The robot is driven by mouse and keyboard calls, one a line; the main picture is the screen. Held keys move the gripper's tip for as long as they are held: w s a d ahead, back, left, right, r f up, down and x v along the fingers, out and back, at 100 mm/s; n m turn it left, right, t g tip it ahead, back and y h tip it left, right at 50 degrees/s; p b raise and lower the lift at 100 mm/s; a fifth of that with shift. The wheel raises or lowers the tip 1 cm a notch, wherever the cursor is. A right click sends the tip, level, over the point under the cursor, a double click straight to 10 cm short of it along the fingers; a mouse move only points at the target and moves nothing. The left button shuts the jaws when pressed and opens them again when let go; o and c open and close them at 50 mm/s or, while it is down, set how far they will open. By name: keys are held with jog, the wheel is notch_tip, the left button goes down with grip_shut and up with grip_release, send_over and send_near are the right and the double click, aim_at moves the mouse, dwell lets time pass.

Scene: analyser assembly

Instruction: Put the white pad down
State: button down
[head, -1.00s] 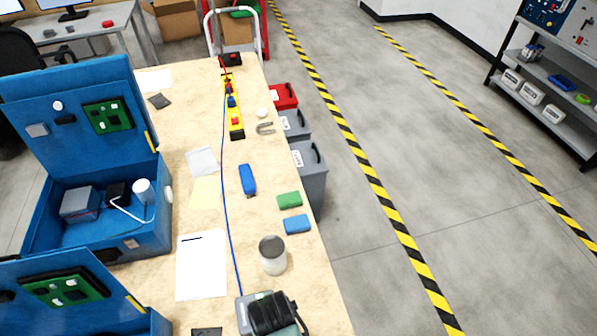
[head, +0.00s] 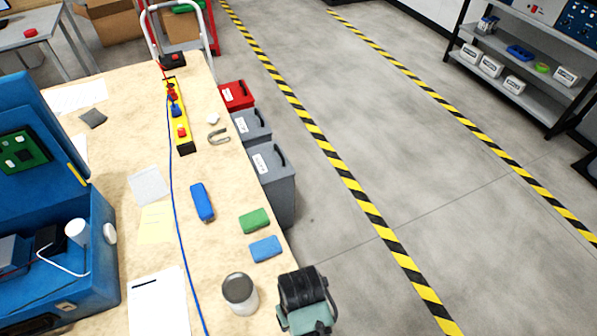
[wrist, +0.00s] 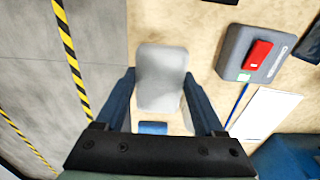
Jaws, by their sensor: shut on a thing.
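The white pad (wrist: 160,80) shows in the wrist view as a pale block with rounded corners, between the two dark blue fingers. My gripper (wrist: 158,76) is shut on it, with the pad near the table's edge in that view. Whether the pad touches the table top, I cannot tell. In the head view, the end of my arm (head: 304,300) is at the bottom, by the table's right edge and right of a grey can; the fingers and the pad are hidden there.
The table (head: 225,210) holds a grey can (head: 240,294), a blue block (head: 265,249), a green block (head: 254,221) and a longer blue block (head: 202,202). A blue cable (head: 176,225) runs along it. A blue case (head: 95,260) stands left. Grey bins (head: 270,185) stand beside the right edge.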

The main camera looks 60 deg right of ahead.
notch_tip(320, 180, down, 10)
jog(key=shift+w+f, duration=0.1)
dwell(0.4)
jog(key=shift+f, duration=0.1)
grip_release()
notch_tip(320, 180, up, 12)
jog(key=shift+r+p, duration=0.15)
jog(key=shift+p, duration=0.15)
dwell(0.4)
